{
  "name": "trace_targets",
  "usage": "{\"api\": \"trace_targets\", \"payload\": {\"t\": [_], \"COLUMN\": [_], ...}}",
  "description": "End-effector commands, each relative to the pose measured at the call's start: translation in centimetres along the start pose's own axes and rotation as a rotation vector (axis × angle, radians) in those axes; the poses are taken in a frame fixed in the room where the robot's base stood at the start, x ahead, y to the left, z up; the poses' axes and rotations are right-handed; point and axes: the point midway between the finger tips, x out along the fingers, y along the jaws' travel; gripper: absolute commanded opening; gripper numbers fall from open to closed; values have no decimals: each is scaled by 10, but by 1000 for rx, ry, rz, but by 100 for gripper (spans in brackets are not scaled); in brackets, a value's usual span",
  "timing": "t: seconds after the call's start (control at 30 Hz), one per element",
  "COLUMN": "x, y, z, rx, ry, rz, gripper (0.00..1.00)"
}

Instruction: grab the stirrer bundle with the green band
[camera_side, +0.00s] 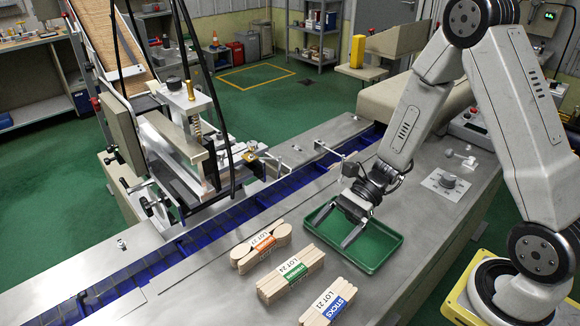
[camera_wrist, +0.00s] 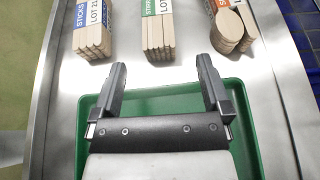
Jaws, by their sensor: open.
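The stirrer bundle with the green band (camera_side: 290,275) lies on the steel bench as the middle of three wooden stick bundles. In the wrist view it (camera_wrist: 158,32) lies straight ahead of the jaws, roughly midway between them. My gripper (camera_side: 336,230) is open and empty over the green tray (camera_side: 391,255). In the wrist view the two fingers of my gripper (camera_wrist: 162,85) are spread wide, with their tips near the tray's edge. The tips are apart from the bundle. The bundle's lower side is hidden.
A bundle with an orange band (camera_side: 262,247) and one with a blue band (camera_side: 328,305) lie on either side, with narrow gaps. A blue conveyor (camera_side: 215,234) runs behind them, beside a wrapping machine (camera_side: 180,150). Bare steel lies between the tray and the bundles.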

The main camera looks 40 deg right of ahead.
Motion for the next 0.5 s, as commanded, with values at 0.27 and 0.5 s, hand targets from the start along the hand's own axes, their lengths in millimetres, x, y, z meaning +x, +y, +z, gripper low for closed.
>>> {"api": "trace_targets", "payload": {"t": [0.27, 0.5], "x": [4, 25], "y": [0, 2], "z": [0, -3], "rx": [1, 2], "ry": [-1, 0], "rz": [1, 4], "gripper": [97, 97]}}
